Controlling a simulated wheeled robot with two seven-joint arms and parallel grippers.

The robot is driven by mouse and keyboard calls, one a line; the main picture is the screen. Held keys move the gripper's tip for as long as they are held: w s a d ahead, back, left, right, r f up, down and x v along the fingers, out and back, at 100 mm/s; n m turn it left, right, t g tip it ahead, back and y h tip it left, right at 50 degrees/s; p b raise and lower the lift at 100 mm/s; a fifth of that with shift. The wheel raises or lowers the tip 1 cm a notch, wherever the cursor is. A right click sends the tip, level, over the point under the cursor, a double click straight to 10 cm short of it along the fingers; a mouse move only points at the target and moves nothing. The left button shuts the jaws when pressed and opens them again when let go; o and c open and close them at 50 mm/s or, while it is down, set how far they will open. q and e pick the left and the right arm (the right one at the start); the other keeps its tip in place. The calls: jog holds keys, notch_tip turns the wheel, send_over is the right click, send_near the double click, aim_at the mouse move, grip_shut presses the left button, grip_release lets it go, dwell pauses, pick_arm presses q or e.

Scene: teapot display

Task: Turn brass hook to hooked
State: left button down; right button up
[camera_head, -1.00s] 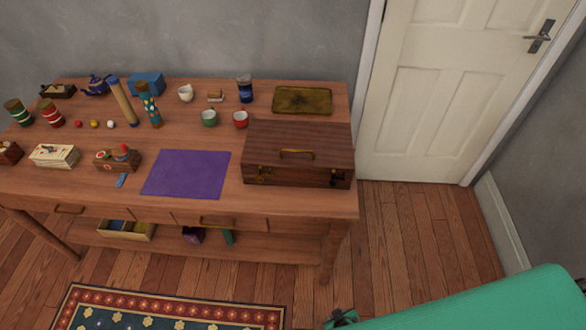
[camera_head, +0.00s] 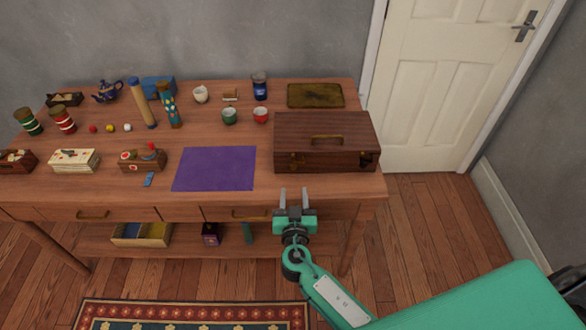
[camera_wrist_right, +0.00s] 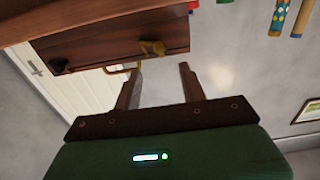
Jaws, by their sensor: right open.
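A dark wooden case (camera_head: 325,132) with a brass handle on its lid stands shut at the right end of the table. Small brass fittings show on its front in the head view, too small there to tell their setting. In the right wrist view a brass hook (camera_wrist_right: 152,47) shows on the case front (camera_wrist_right: 105,45), and a darker fitting (camera_wrist_right: 60,68) sits farther left. My right gripper (camera_head: 294,196) is open and empty at the table's front edge, apart from the case, below its left front fitting. Its fingers (camera_wrist_right: 160,82) point toward the case. My left gripper is out of view.
A purple mat (camera_head: 214,169) lies left of the case. A brass-coloured tray (camera_head: 315,95) lies behind it, and cups, tubes and boxes stand farther left. The table's front edge and drawers are close to my right gripper.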

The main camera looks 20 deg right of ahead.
aim_at(293, 168)
jog(key=p+x, duration=0.2)
jog(key=x, duration=0.7)
jog(key=shift+w+d+f, duration=0.1)
jog(key=shift+w+d, duration=0.05)
jog(key=shift+w, duration=0.15)
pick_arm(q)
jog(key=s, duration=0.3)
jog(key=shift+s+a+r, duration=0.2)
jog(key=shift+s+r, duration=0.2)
pick_arm(e)
grip_shut()
